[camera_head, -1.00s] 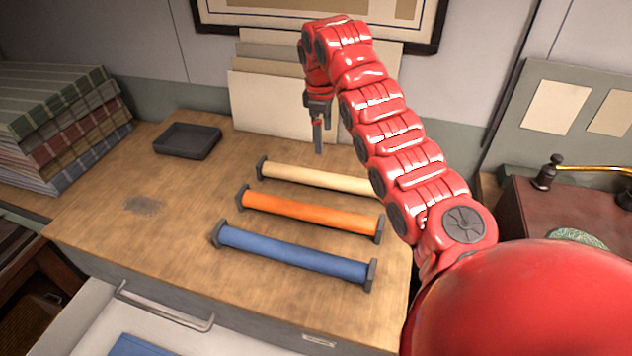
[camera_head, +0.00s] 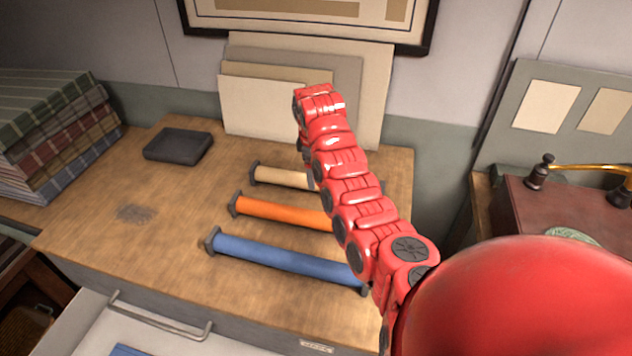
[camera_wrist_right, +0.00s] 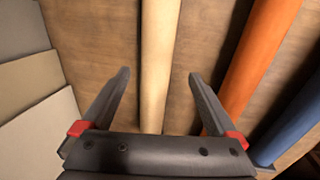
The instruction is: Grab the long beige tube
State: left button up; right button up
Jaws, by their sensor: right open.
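The long beige tube (camera_head: 283,176) lies on the wooden cabinet top, the farthest of three parallel tubes, with a dark cap at its left end. My right arm hides its right part in the head view. In the right wrist view the beige tube (camera_wrist_right: 158,60) runs between the two fingers of my right gripper (camera_wrist_right: 158,80). The gripper is open, with a finger on each side of the tube and gaps between them. How high the fingertips are above the top is hard to tell. My left gripper is not in view.
An orange tube (camera_head: 285,211) and a blue tube (camera_head: 285,257) lie nearer the front. The right finger is close to the orange tube in the wrist view. Boards (camera_head: 262,105) lean on the wall behind. A dark tray (camera_head: 178,146) sits at the back left.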

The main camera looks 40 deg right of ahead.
jog(key=shift+w+d+f+p, duration=0.1)
jog(key=shift+w+f+p, duration=0.05)
jog(key=shift+f+p, duration=0.2)
jog(key=f, duration=0.1)
jog(key=f+p, duration=0.2)
jog(key=shift+w+d+f, duration=0.25)
jog(key=shift+w+f, duration=0.1)
jog(key=shift+w, duration=0.05)
jog(key=shift+d+f, duration=0.1)
jog(key=shift+f, duration=0.35)
grip_shut()
